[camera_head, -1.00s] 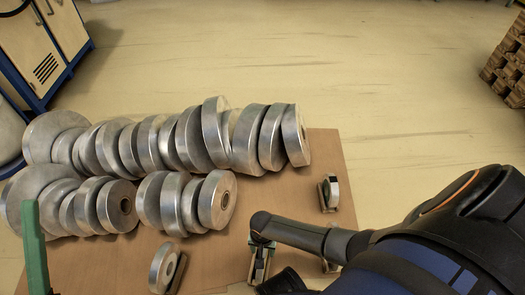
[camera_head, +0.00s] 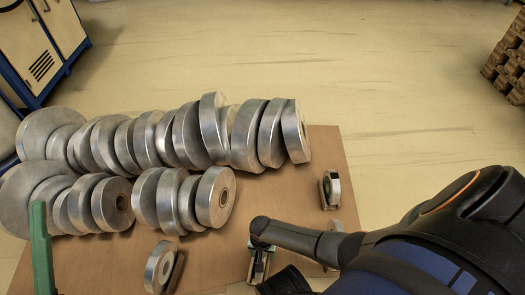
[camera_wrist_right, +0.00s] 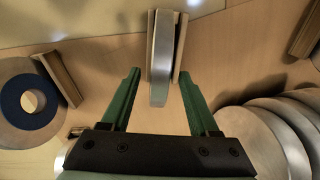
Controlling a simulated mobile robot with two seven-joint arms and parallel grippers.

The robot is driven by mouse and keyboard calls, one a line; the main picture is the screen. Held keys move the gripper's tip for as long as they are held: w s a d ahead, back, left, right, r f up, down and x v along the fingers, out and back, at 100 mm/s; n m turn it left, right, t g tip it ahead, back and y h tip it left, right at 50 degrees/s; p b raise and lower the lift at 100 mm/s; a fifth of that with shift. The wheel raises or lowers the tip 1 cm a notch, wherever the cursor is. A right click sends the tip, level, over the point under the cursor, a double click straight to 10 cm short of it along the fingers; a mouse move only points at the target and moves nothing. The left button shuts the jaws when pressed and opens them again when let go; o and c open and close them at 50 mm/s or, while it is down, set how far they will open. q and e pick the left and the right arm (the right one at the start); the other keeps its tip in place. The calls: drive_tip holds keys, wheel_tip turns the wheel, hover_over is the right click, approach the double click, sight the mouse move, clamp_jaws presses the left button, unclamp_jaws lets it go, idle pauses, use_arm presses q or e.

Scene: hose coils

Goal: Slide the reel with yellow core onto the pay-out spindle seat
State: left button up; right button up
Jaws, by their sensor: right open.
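My right gripper (camera_wrist_right: 160,105) is open in the right wrist view, with its two green fingers apart. A silver reel (camera_wrist_right: 161,70) stands on edge between and beyond the fingertips, against a thin wooden piece; its core faces away from view. In the head view my right gripper (camera_head: 260,265) is low over the board, partly hidden by its own wrist. A green bar (camera_head: 40,250) at the lower left looks like one finger of my left gripper; its jaws are not clear. I cannot make out a yellow core for certain. The spindle seat is not clearly identifiable.
Two rows of silver reels (camera_head: 185,135) stand on the brown board (camera_head: 215,262). Single reels stand at the lower left (camera_head: 160,268) and at the right (camera_head: 331,190). A reel with a dark blue hub (camera_wrist_right: 12,105) lies left in the wrist view.

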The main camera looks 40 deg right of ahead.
drive_tip(key=shift+p, duration=0.3)
idle(0.5)
clamp_jaws()
idle(0.6)
idle(0.8)
drive_tip(key=shift+w+r+p, duration=0.1)
drive_tip(key=shift+r+p, duration=0.6)
idle(0.4)
drive_tip(key=shift+r+p, duration=2.5)
drive_tip(key=shift+p, duration=0.2)
